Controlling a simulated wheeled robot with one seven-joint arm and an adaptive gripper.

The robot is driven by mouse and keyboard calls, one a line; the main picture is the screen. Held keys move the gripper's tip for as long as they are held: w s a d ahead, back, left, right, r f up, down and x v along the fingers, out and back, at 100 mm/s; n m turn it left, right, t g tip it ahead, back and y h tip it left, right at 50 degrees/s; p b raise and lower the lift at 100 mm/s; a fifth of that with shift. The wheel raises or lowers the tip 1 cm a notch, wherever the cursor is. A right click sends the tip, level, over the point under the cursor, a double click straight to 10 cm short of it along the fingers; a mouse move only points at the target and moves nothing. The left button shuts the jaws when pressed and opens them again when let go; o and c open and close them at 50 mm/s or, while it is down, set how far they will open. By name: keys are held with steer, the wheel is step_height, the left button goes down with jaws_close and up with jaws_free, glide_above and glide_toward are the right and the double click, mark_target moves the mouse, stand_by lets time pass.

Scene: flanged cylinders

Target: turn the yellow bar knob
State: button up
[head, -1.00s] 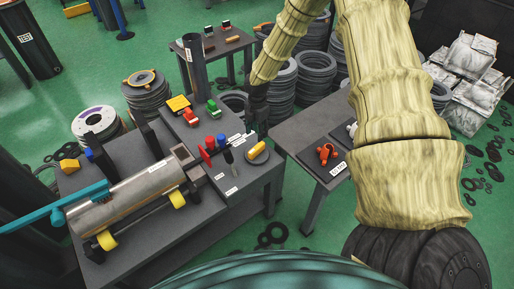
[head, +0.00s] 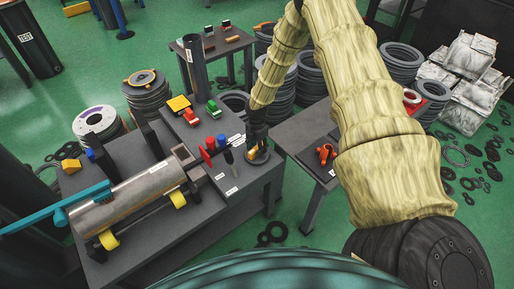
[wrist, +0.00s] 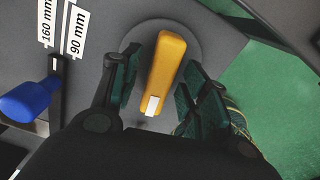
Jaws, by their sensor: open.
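The yellow bar knob (wrist: 165,65) sits on a round grey dial plate (wrist: 196,38) on the workbench. It is a yellow bar with a white mark at its near end. In the head view the knob (head: 253,152) is partly hidden by my gripper (head: 256,140). In the wrist view my gripper (wrist: 158,95) is open, with one finger on each side of the bar. Gaps show between the fingers and the knob. I cannot tell how far the fingertips reach down beside it.
A blue-handled lever (wrist: 32,98) stands left of the knob, beside labels reading 160 mm and 90 mm. Red and blue handles (head: 210,143) are close to my gripper. A metal cylinder (head: 135,198) lies on the bench. The bench edge is just right of the dial.

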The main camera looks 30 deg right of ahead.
steer(key=shift+f, duration=0.4)
jaws_close()
steer(key=shift+m, duration=0.4)
